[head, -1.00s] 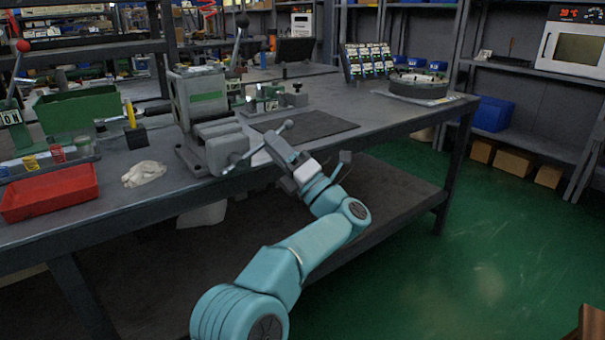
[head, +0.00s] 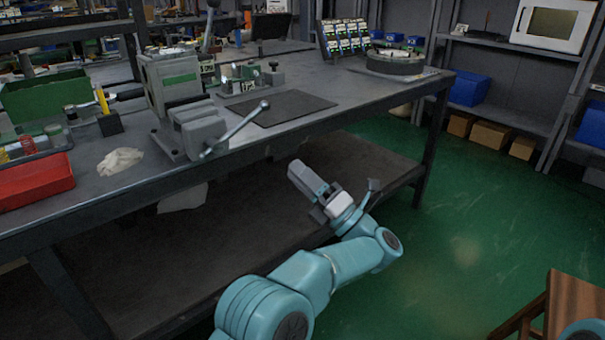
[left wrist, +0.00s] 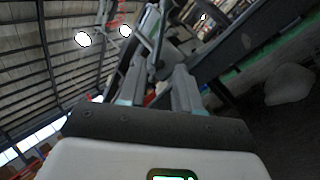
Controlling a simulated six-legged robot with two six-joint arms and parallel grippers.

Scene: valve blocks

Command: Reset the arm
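My left arm reaches in from the bottom of the head view. Its gripper (head: 308,180) is in the air in front of the bench, below the tabletop edge, with nothing in it. In the left wrist view its two fingers (left wrist: 162,90) stand apart with a gap between them. The grey vise (head: 185,105) sits on the bench, its lever handle (head: 236,129) slanting out to the right. The gripper is below and right of the handle, apart from it. My right gripper is out of view; only a teal bit of that arm shows at the bottom right.
The bench (head: 290,140) holds a red tray (head: 35,180), a crumpled white cloth (head: 119,160), a green bin (head: 50,97) and a black mat (head: 282,107). A brown wooden piece (head: 575,305) stands at lower right. Green floor lies open right of the bench.

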